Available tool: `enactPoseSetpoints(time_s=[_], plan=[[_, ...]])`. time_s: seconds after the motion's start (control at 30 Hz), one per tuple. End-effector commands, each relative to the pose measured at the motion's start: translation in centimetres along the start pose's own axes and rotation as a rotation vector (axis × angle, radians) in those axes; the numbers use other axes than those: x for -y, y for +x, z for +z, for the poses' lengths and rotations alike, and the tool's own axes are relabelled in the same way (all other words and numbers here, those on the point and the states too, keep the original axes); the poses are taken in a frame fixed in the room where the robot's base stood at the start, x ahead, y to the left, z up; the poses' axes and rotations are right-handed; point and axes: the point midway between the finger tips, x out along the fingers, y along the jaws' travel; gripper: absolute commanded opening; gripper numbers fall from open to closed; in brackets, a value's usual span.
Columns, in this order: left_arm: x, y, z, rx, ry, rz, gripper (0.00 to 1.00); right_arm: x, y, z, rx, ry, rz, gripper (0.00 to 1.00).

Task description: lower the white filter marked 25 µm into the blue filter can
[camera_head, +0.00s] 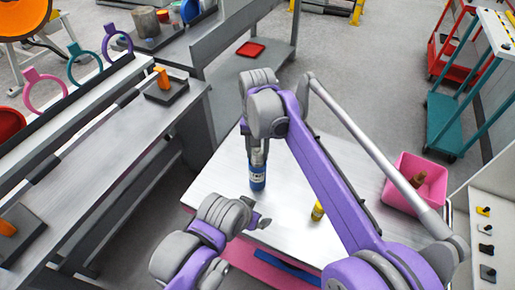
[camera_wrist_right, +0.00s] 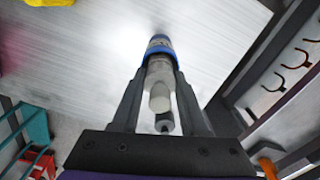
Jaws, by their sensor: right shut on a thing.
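The blue filter can (camera_head: 258,180) stands upright on the pale worktable, with a light label on its side. My right gripper (camera_head: 258,152) is directly above it, pointing down. In the right wrist view the right gripper (camera_wrist_right: 160,78) is shut on the white filter (camera_wrist_right: 158,72), whose far end meets the rim of the blue can (camera_wrist_right: 158,45). The filter looks in line with the can; how deep it sits I cannot tell. Its marking is not readable. My left gripper (camera_head: 259,210) is low over the table in front of the can, its fingers apart and empty.
A small yellow item (camera_head: 317,211) stands on the table (camera_head: 215,187) to the right of the can. A pink bin (camera_head: 408,192) is at the right edge. A long grey bench (camera_head: 120,150) runs along the left. Teal and red carts stand at the upper right.

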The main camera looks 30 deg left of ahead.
Motion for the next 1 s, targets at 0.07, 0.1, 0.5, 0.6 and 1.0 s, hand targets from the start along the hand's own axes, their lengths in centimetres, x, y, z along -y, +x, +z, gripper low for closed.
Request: enactPoseSetpoints(time_s=[0.07,0.1,0.5,0.6,1.0], plan=[[0.0,0.21,0.26,0.002,0.0,0.0,1.0,0.0,0.46,0.02,0.001,0.0,0.0,0.0],[0.0,0.24,0.29,0.003,0.0,0.0,1.0,0.0,0.53,0.01,0.0,0.0,0.0,0.0],[0.0,0.19,0.23,0.002,0.0,0.0,1.0,0.0,0.46,0.0,0.0,0.0,0.0,0.0],[0.0,0.2,0.25,0.002,0.0,0.0,1.0,0.01,0.48,0.0,0.0,0.0,0.0,0.0],[0.0,0.46,0.57,0.005,0.0,0.0,1.0,0.01,1.05,0.02,0.0,0.0,0.0,0.0]])
